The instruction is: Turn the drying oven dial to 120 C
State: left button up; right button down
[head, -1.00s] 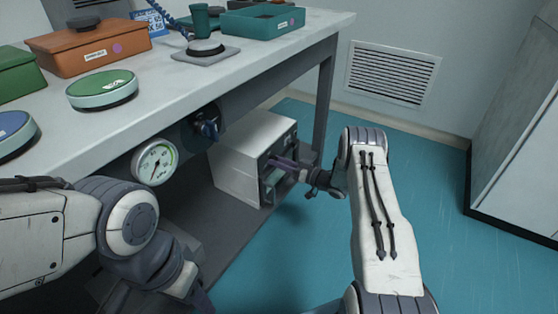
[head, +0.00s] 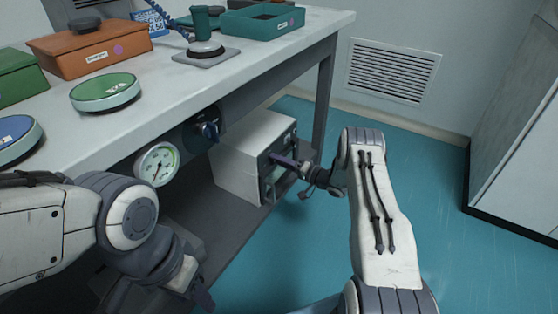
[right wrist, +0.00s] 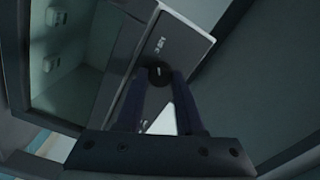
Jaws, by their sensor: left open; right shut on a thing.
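The drying oven (head: 238,172) is a white box with a dark front, standing on the low shelf under the bench. My right gripper (head: 277,158) reaches its front panel from the right. In the right wrist view, the right gripper's fingers (right wrist: 162,88) are shut on a round black dial (right wrist: 160,74) on a grey panel. The dial's setting cannot be read, and the fingers hide part of the panel. My left gripper (head: 204,298) is only partly in view, low in front of the shelf, away from the oven.
The bench top (head: 160,92) holds bins and round dishes. The teal floor (head: 300,245) is clear. A cabinet (head: 515,150) stands at the right.

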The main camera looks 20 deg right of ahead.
jog(key=shift+f+m, duration=0.1)
jog(key=shift+m, duration=0.6)
jog(key=c, duration=0.5)
grip_release()
jog(key=p+v, duration=0.3)
jog(key=v, duration=0.7)
jog(key=shift+s+d, duration=0.2)
jog(key=shift+s, duration=0.05)
